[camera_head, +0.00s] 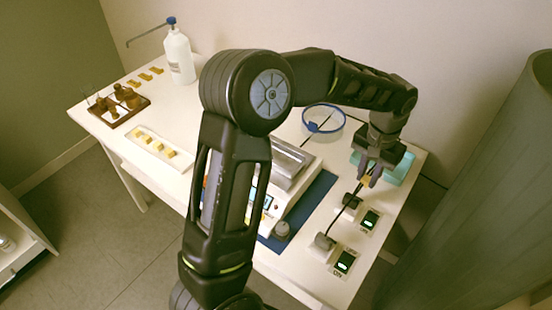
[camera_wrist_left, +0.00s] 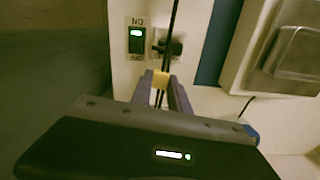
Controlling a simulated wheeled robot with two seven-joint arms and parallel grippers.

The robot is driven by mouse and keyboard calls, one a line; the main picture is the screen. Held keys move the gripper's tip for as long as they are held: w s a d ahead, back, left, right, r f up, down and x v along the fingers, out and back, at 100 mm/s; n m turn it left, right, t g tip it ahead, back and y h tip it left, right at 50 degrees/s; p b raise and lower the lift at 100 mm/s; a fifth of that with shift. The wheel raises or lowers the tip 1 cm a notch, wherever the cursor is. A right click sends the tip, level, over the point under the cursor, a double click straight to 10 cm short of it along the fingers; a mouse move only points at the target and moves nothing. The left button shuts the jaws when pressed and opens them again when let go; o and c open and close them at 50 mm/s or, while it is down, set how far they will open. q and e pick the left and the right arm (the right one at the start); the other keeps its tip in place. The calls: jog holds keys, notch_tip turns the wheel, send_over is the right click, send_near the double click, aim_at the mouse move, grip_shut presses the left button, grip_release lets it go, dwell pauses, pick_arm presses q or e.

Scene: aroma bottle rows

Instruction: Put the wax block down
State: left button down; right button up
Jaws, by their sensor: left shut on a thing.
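My left gripper (camera_head: 369,178) reaches over the right end of the white table. It is shut on the small yellow wax block (camera_head: 366,181). In the left wrist view the wax block (camera_wrist_left: 161,79) sits between the two fingertips, with a dark cable passing behind it. The block appears to be held above the table; the exact gap cannot be told. A teal object (camera_head: 399,168) lies partly hidden behind the gripper. My right gripper is not in view.
Two switch panels with green lights (camera_head: 344,262) and plugs with dark cables lie near the front right. A scale with a metal plate (camera_head: 291,166) stands on a blue mat (camera_head: 313,205). A white tray with yellow blocks (camera_head: 136,136), a wooden rack and a bottle (camera_head: 179,56) are further left.

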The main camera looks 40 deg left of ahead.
pick_arm(q)
jog(key=s+a+r+m+p, duration=0.25)
jog(key=a+r+m, duration=0.25)
jog(key=a+m, duration=0.3)
notch_tip(320, 180, up, 5)
jog(key=m, duration=0.9)
send_over(292, 167)
jog(key=shift+r, duration=0.2)
jog(key=shift+f, duration=0.15)
notch_tip(292, 167, down, 6)
jog(key=shift+p, duration=0.4)
jog(key=shift+f, duration=0.1)
notch_tip(292, 167, down, 3)
jog(key=shift+d, duration=0.1)
jog(key=shift+f, duration=0.25)
